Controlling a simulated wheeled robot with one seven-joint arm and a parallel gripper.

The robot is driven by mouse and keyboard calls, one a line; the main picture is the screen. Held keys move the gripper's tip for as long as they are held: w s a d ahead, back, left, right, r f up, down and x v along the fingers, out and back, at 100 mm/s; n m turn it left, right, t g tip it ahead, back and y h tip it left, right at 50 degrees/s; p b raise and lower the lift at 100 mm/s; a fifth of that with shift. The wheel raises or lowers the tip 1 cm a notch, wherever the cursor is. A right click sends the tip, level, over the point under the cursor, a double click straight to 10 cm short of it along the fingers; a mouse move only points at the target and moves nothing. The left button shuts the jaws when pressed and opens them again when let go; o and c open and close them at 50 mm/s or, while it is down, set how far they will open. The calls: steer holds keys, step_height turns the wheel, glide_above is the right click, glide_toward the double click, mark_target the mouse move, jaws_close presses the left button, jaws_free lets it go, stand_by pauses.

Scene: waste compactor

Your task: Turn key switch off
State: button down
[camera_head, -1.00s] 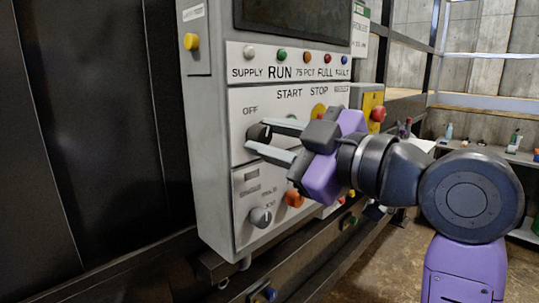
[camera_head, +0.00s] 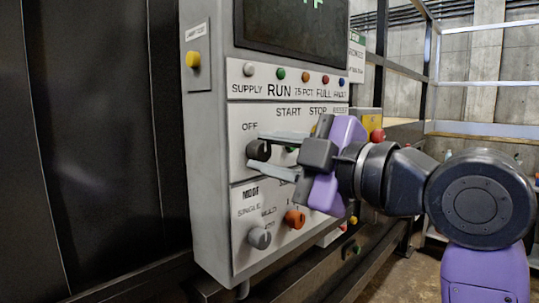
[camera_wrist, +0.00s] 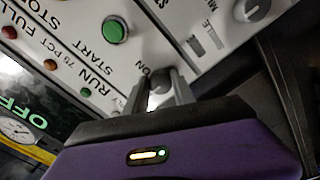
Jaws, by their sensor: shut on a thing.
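The key switch (camera_head: 258,150) is a dark round knob on the white control panel, just below the "OFF" label. My gripper (camera_head: 255,152) reaches in from the right, with one finger above the knob and one below it. In the wrist view the fingers (camera_wrist: 158,90) are shut on the knob (camera_wrist: 160,80), which shows as a greyish rounded piece between them. The fingers hide part of the knob, so its exact angle cannot be told.
Indicator lamps (camera_head: 279,73) line the panel above. A green button (camera_wrist: 115,29) is close to the fingers. A grey selector (camera_head: 259,238) and an orange knob (camera_head: 294,219) are below. A yellow button (camera_head: 193,60) is on the panel's left side, a red one (camera_head: 377,135) to the right.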

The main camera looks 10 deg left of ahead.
steer(key=c, duration=1.1)
jaws_free()
steer(key=shift+o, duration=0.2)
steer(key=b+v, duration=0.1)
steer(key=v, duration=0.7)
